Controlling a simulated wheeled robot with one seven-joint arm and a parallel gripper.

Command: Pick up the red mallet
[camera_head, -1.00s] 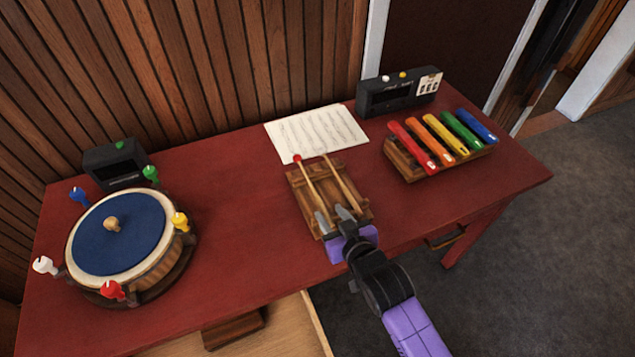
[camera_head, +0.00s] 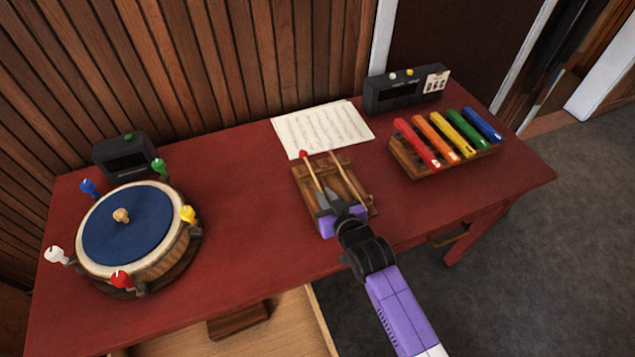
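The red mallet (camera_head: 312,172) has a red ball head and a thin wooden stick. It lies on a small wooden rack (camera_head: 300,205) on the red table. A second mallet with a plain wooden stick (camera_head: 350,177) lies to its right on the same rack. My gripper (camera_head: 330,201) is over the front part of the rack, at the lower end of the red mallet's stick. Its two grey fingertips look slightly apart. The lower end of the stick is hidden by the fingers, and contact cannot be made out.
A blue-topped drum (camera_head: 140,225) with coloured pegs stands at left, a black box (camera_head: 122,155) behind it. Sheet music (camera_head: 322,128) lies behind the rack. A coloured-bar xylophone (camera_head: 440,150) and a black device (camera_head: 405,93) are at right. Bare table lies between drum and rack.

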